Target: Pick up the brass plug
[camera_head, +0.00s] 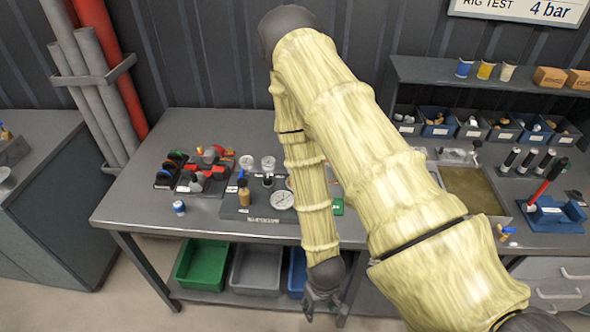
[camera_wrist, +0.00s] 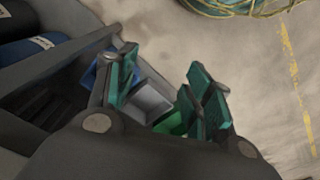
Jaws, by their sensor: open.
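I cannot make out the brass plug for certain. A small brass-coloured piece with a blue top (camera_head: 244,192) stands upright on the dark rig plate (camera_head: 232,211) on the bench, but I cannot tell whether it is the plug. My gripper (camera_head: 322,302) hangs in front of the bench's front edge, below the bench top, well away from that piece. In the wrist view my gripper (camera_wrist: 163,85) has its teal finger pads spread apart, with nothing between them. My arm hides part of the bench's middle.
The bench (camera_head: 150,187) carries red and black fittings (camera_head: 207,172), a gauge (camera_head: 283,200) and a blue-white can (camera_head: 179,207). Green (camera_head: 203,262) and grey (camera_head: 257,268) bins sit on the lower shelf. A tray (camera_head: 472,190) and a blue holder (camera_head: 553,214) stand right. A coiled hose (camera_wrist: 240,5) lies on the floor.

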